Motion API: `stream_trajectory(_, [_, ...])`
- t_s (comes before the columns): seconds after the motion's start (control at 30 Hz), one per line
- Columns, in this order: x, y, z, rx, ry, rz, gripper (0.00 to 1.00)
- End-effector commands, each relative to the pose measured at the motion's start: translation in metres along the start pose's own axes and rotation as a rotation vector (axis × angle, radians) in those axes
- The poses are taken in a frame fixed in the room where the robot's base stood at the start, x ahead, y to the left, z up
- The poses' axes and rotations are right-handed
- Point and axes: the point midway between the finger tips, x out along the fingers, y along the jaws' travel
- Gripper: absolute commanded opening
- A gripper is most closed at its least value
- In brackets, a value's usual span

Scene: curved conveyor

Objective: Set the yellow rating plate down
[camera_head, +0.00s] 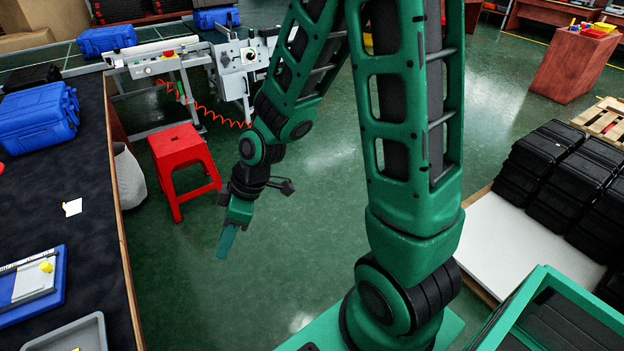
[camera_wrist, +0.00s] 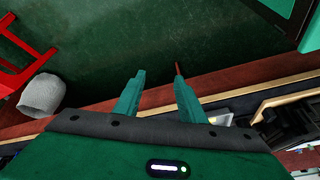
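My gripper (camera_head: 226,240) hangs over the open floor, to the right of the dark workbench in the head view. In the wrist view its two green fingers (camera_wrist: 158,92) stand apart with a clear gap and no plate between them. A thin reddish sliver shows by the right fingertip; I cannot tell what it is. No yellow plate can be made out for sure. A small yellow piece (camera_head: 46,267) lies on a silver-and-blue fixture (camera_head: 32,300) at the bench's left, and I cannot tell whether it is the rating plate.
The dark bench (camera_head: 75,240) holds a blue case (camera_head: 38,118), a small white piece (camera_head: 72,207) and a grey tray (camera_head: 75,335). A red stool (camera_head: 182,150) and a grey sack (camera_head: 129,175) stand beside it. Black cases (camera_head: 565,170) are stacked at the right.

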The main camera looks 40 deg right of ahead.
Motion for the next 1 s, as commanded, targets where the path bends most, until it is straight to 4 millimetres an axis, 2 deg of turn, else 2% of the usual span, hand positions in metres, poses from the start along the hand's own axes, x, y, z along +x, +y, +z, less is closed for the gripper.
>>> stream_trajectory(0.03, [-0.021, 0.013, 0.015, 0.07, -0.037, 0.045, 0.37])
stream_trajectory(0.1, [-0.049, 0.027, 0.041, 0.19, -0.094, 0.1, 0.37])
stream_trajectory(0.2, [-0.09, 0.04, 0.077, 0.376, -0.16, 0.177, 0.37])
stream_trajectory(0.3, [-0.133, 0.043, 0.114, 0.582, -0.209, 0.251, 0.37])
stream_trajectory(0.43, [-0.186, 0.033, 0.159, 0.87, -0.246, 0.335, 0.37])
stream_trajectory(0.6, [-0.238, 0.002, 0.207, 1.229, -0.254, 0.402, 0.37])
stream_trajectory(0.8, [-0.265, -0.027, 0.234, 1.476, -0.245, 0.422, 0.37])
stream_trajectory(1.0, [-0.269, -0.034, 0.238, 1.525, -0.245, 0.422, 0.37])
